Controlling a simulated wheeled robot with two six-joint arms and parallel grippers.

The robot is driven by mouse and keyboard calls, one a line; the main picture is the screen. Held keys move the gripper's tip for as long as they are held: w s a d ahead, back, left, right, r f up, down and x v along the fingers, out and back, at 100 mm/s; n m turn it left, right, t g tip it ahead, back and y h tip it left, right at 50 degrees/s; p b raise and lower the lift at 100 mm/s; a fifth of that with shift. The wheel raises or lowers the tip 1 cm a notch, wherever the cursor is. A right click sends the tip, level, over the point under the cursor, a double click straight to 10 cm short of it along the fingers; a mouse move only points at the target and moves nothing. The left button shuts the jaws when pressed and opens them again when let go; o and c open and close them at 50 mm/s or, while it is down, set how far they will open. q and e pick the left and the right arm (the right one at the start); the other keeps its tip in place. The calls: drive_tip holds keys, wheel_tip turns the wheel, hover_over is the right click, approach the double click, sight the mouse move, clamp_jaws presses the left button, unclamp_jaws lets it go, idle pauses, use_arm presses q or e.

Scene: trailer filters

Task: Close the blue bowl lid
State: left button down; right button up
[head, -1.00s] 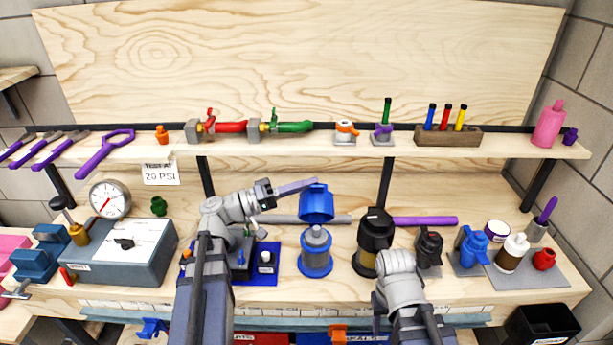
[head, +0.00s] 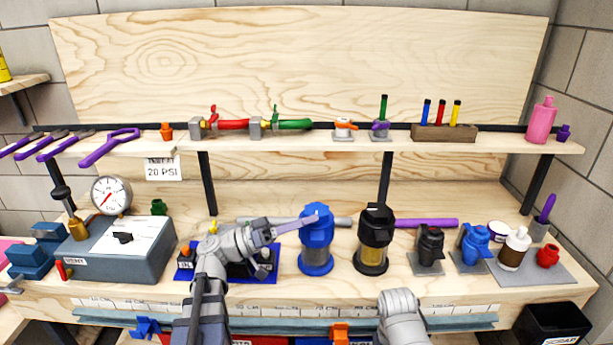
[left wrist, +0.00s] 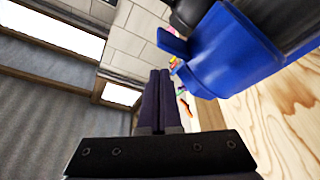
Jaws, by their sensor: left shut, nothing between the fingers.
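The blue lid (head: 316,222) sits on top of the grey see-through bowl (head: 317,257), which stands in a blue base on the bench. In the head view the lid looks level and down on the bowl. My left gripper (head: 312,220) is shut and empty, with its thin purple-grey fingers across the front of the lid. In the left wrist view the shut fingers (left wrist: 158,78) lie beside a large blue part (left wrist: 232,50) with a tab; I cannot tell whether they touch. Part of my right arm shows at the bottom, but its gripper does not.
A black-topped filter with an amber bowl (head: 374,245) stands close on the right. Left of the bowl is a blue mat (head: 262,280) with small fittings. A grey gauge box (head: 118,250) stands at the left. A shelf (head: 310,143) with valves runs above.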

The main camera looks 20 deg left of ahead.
use_arm(q)
drive_tip(key=shift+s+d+f+b, duration=0.1)
drive_tip(key=shift+s+f+b, duration=0.25)
drive_tip(key=shift+f+b, duration=0.25)
use_arm(e)
drive_tip(key=shift+s+d+f, duration=0.15)
drive_tip(key=shift+s+f, duration=0.3)
drive_tip(key=shift+f, duration=0.25)
use_arm(q)
drive_tip(key=shift+f, duration=0.1)
drive_tip(key=b+v, duration=0.2)
drive_tip(key=v, duration=0.6)
use_arm(e)
wheel_tip(320, 180, down, 2)
drive_tip(key=shift+f, duration=0.1)
